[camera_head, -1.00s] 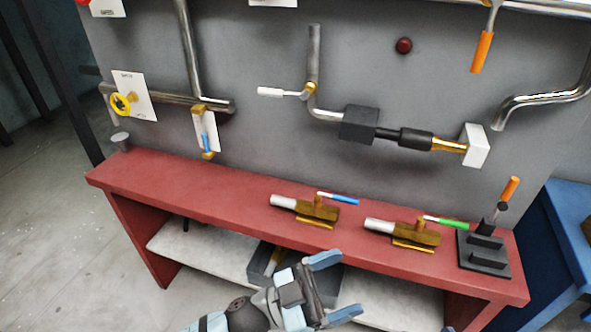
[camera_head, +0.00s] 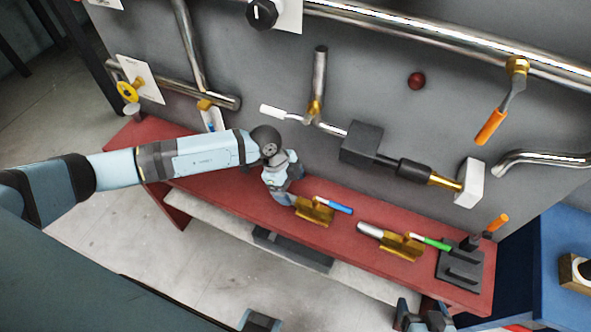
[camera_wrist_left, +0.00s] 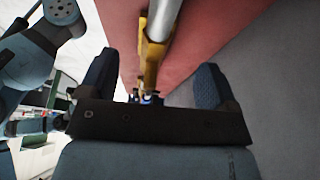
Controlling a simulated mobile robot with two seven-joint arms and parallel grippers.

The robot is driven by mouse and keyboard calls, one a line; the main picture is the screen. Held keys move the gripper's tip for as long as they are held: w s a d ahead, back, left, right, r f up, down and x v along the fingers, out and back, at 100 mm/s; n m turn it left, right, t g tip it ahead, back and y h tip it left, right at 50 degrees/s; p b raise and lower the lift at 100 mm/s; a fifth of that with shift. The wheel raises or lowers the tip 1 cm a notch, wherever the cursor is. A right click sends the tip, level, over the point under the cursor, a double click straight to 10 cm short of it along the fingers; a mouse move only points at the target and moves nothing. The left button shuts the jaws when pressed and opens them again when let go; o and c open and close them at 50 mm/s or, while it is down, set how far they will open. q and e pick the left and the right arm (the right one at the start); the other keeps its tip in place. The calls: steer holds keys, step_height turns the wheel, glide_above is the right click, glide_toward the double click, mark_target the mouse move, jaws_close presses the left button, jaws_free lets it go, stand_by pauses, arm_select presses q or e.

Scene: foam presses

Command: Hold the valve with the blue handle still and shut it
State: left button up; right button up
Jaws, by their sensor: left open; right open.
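The brass valve (camera_head: 314,212) with the blue handle (camera_head: 336,207) lies on the red bench. Its handle points to the right, roughly along the body. My left gripper (camera_head: 290,195) is open at the valve's left end and hides its silver pipe stub in the head view. In the left wrist view the silver stub (camera_wrist_left: 165,18) and brass body (camera_wrist_left: 150,62) lie between the open fingers, with a gap on both sides. My right gripper (camera_head: 424,313) is open and empty at the bottom edge, in front of the bench and partly cut off.
A similar valve with a green handle (camera_head: 402,246) lies to the right on the bench (camera_head: 345,232). A black fixture (camera_head: 461,264) with an orange handle stands at the right end. Pipes and another blue-handled valve (camera_head: 211,117) are on the grey wall behind.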

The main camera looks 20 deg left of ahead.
mark_target(297, 198)
arm_select(q)
steer(key=shift+x, duration=3.55)
steer(key=shift+s, duration=0.15)
steer(key=c, duration=1.3)
